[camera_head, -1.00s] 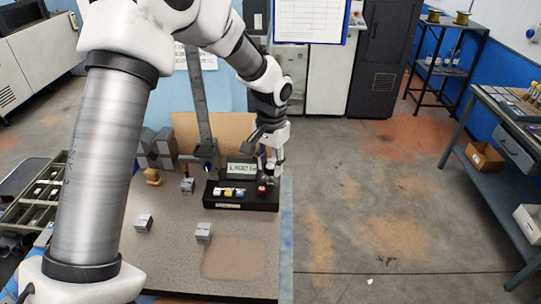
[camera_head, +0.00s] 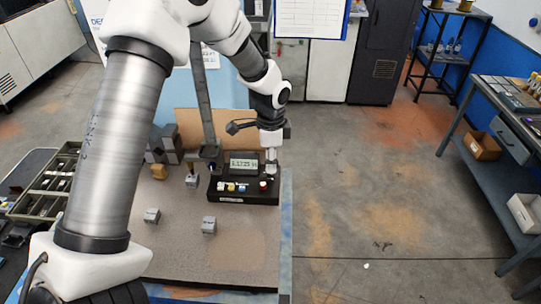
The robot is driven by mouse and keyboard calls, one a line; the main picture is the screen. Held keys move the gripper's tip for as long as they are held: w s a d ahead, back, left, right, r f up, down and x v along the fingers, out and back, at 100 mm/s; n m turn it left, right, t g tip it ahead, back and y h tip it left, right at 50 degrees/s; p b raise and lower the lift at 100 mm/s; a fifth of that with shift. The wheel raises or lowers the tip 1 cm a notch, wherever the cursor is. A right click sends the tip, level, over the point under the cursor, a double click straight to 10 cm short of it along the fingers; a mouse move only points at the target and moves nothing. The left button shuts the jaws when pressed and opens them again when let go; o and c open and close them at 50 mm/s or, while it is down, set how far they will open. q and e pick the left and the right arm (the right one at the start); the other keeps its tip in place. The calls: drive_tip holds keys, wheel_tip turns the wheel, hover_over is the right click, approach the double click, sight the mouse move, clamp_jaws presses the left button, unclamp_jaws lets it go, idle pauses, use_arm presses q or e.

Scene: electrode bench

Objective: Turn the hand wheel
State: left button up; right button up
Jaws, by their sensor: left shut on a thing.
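My left gripper (camera_head: 271,158) points down at the back right corner of a black bench unit (camera_head: 238,198). It is shut on a small part there, which I take to be the hand wheel. The fingers hide most of it, so its shape and angle cannot be made out. The unit has a display (camera_head: 243,164) with blurred digits, a red knob (camera_head: 263,185) just in front of the gripper, and a row of white, yellow and blue pieces. My right gripper is not in view.
A grey upright post (camera_head: 204,105) stands left of the unit. Small grey blocks (camera_head: 209,225) lie on the bench top (camera_head: 180,250), with larger dark blocks at its back left. The front of the bench is clear. Open floor (camera_head: 390,220) lies to the right.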

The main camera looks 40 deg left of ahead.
use_arm(q)
drive_tip(key=shift+s+f+m, duration=0.1)
drive_tip(key=shift+m, duration=1.05)
drive_tip(key=shift+s+f+m, duration=0.1)
drive_tip(key=shift+m, duration=1.05)
drive_tip(key=o, duration=1.2)
drive_tip(key=shift+w, duration=0.1)
drive_tip(key=shift+c, duration=0.2)
drive_tip(key=shift+w+d, duration=0.1)
drive_tip(key=shift+w, duration=0.05)
drive_tip(key=shift+r, duration=0.1)
drive_tip(key=shift+r, duration=0.25)
wheel_tip(320, 180, up, 11)
drive_tip(key=shift+r, duration=0.2)
